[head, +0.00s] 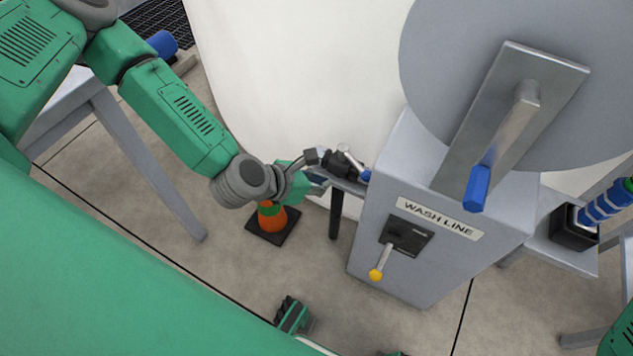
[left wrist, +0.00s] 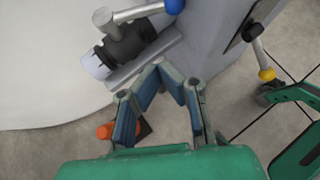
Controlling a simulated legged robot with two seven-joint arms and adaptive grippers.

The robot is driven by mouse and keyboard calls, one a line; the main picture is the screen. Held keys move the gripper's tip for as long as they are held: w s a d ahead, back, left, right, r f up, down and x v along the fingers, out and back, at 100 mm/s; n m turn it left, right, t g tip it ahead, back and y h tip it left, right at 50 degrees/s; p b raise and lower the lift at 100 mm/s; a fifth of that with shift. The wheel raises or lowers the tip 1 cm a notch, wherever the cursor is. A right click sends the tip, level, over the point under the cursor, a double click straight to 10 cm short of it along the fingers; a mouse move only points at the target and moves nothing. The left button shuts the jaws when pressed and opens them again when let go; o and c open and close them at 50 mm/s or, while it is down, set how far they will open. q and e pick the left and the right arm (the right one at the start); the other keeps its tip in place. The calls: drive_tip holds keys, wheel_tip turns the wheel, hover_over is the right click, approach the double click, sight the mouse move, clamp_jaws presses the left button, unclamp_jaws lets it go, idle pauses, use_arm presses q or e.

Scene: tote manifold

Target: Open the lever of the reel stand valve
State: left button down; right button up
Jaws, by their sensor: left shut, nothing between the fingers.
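The valve (head: 341,165) has a black body and sits on a grey bracket at the left side of the grey reel stand (head: 440,255). Its silver lever (head: 353,161) ends in a blue knob (head: 366,175). In the left wrist view the valve body (left wrist: 128,44) lies just beyond the fingers, and the lever (left wrist: 138,12) points right to its blue knob (left wrist: 173,5). My left gripper (left wrist: 170,70) is shut and empty, its fingertips close to the bracket; contact cannot be told. In the head view it partly hides the bracket's left end. My right gripper is not in view.
A yellow-knobbed lever (head: 380,263) on a black plate is on the stand's front under a WASH LINE label (head: 440,218). The large reel (head: 590,110) with its blue-handled crank stands above. An orange cone (head: 270,218) is on the floor below my left wrist. A white tank (head: 290,70) stands behind.

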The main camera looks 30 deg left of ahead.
sight(354, 162)
use_arm(q)
drive_tip(key=w+d, duration=0.1)
drive_tip(key=w, duration=0.1)
drive_tip(key=w+d+f+b, duration=0.1)
drive_tip(key=w, duration=0.1)
drive_tip(key=w+d+f+b, duration=0.1)
drive_tip(key=w+d, duration=0.1)
drive_tip(key=shift+w, duration=0.2)
drive_tip(key=shift+a, duration=0.1)
